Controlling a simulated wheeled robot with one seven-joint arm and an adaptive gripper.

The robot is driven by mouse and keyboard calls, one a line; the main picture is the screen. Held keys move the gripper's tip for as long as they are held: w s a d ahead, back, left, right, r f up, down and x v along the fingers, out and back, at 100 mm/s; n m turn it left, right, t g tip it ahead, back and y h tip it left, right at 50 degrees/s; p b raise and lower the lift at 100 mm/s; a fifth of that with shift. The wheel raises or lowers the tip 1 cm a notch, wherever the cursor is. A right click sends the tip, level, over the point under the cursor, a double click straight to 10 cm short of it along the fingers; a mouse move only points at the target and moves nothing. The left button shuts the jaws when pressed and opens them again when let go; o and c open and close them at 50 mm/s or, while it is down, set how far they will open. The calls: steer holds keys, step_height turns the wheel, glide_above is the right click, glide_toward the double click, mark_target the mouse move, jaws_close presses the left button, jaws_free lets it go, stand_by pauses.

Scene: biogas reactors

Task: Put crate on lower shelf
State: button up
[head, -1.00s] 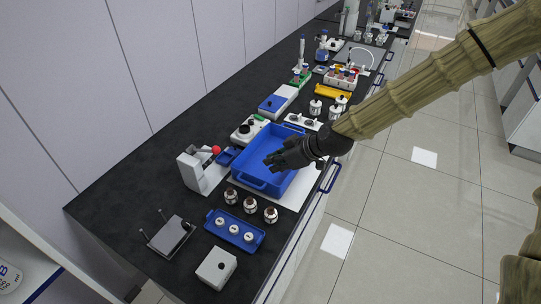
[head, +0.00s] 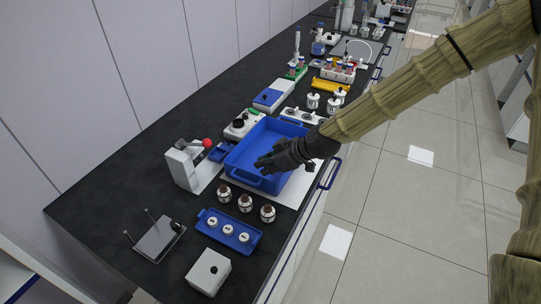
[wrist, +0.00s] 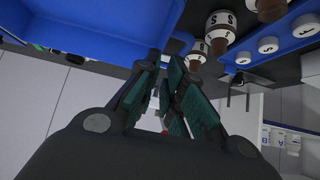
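The blue crate (head: 245,171) sits open and upright on a white mat on the dark bench top. No contents show in the visible part of its floor. My black gripper (head: 262,166) is over the crate's near end, close to its near rim, and hides part of its right side. In the wrist view my gripper (wrist: 164,66) shows both fingers with a narrow gap and nothing held between them. The crate's blue wall (wrist: 110,22) is above the fingers there; contact cannot be told. The lower shelf cannot be identified with certainty.
Brown-capped bottles (head: 245,203) and a blue tray (head: 242,243) of small jars stand at the crate's near end. A white stand with a red ball (head: 207,143) is to its left. Shelves (head: 14,276) show at the lower left. The floor at right is clear.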

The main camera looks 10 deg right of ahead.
steer(key=shift+p+x, duration=1.4)
steer(key=shift+x, duration=3.2)
jaws_close()
steer(key=shift+r, duration=0.1)
